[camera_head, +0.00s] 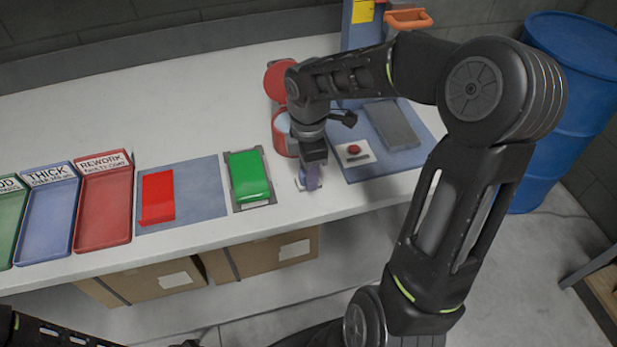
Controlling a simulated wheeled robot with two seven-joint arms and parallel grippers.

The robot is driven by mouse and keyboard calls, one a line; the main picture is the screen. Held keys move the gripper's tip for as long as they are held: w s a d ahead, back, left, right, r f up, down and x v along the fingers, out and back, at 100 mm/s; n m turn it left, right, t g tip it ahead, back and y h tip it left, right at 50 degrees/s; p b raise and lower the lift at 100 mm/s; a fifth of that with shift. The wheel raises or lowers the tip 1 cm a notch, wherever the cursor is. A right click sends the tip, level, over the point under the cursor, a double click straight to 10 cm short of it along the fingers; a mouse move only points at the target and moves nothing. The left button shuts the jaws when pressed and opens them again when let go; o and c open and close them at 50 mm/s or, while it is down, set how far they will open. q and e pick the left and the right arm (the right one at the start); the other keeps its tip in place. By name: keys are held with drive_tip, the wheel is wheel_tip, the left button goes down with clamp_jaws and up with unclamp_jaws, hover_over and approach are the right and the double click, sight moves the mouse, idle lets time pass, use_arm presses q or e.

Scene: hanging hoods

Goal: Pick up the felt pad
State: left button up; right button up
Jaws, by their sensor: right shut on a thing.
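My right gripper (311,174) reaches down to the table near its front edge, between the green block and the blue-grey mat on the right. It is shut on a small blue-purple piece, which looks like the felt pad (313,182). The fingers hide much of it, and I cannot tell whether it touches the table. A small pale patch shows at its foot. Part of my left arm shows at the bottom left, but its gripper is out of view.
A green block (249,177) and a red piece (158,197) on a blue-grey mat (208,186) lie to the left. A red tray (103,228), blue tray (47,225) and green tray (8,218) stand further left. Behind the gripper is a red container (281,137). A button (354,150) is right.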

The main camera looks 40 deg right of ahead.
clamp_jaws()
wheel_tip(320, 180, up, 10)
drive_tip(key=shift+r, duration=0.1)
idle(0.5)
idle(0.4)
